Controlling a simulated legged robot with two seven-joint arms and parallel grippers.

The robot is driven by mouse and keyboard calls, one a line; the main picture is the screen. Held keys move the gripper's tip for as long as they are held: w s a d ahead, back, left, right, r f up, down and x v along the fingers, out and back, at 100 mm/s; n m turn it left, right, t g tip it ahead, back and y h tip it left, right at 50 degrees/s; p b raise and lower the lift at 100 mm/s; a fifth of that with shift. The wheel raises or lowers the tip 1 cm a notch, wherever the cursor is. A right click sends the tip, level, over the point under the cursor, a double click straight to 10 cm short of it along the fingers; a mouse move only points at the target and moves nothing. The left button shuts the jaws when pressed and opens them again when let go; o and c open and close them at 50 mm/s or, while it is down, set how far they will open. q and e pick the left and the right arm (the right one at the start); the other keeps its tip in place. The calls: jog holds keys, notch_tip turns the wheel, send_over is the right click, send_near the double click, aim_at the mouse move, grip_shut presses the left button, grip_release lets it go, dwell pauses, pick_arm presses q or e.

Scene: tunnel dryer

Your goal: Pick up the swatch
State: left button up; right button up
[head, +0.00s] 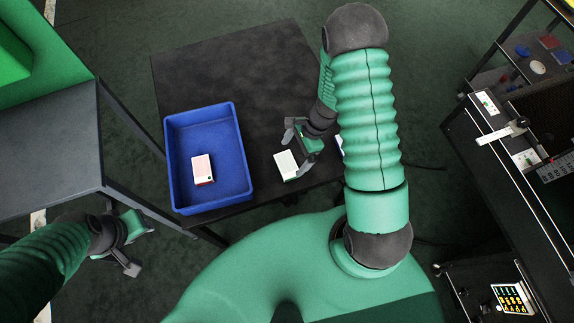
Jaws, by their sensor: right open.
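I cannot tell for sure which item is the swatch. A small white block with green edges (287,165) lies on the dark table, near its front edge. A similar block with a pinkish top and a red edge (202,168) lies in the blue bin (242,180). My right gripper (291,151) is open, its fingers close to the white block; I cannot tell whether they touch it. A third pale item (339,144) is mostly hidden behind my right arm. My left gripper (138,248) is low at the left, away from the blocks; its jaw opening is unclear.
The dark table (220,65) is bare at the back. A grey bench (50,140) stands at the left. A dark machine (480,160) with white fittings is at the right, with a shelf of small coloured items (540,60) behind it.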

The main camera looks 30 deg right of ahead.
aim_at(287, 164)
jog(key=b+x, duration=0.1)
jog(key=x, duration=0.3)
jog(key=shift+f, duration=0.3)
jog(key=shift+w+a+f, duration=0.15)
jog(key=shift+a+f, duration=0.1)
jog(key=shift+a, duration=0.05)
jog(key=shift+d, duration=0.25)
jog(key=c, duration=0.8)
jog(key=shift+a, duration=0.1)
jog(key=c, duration=0.3)
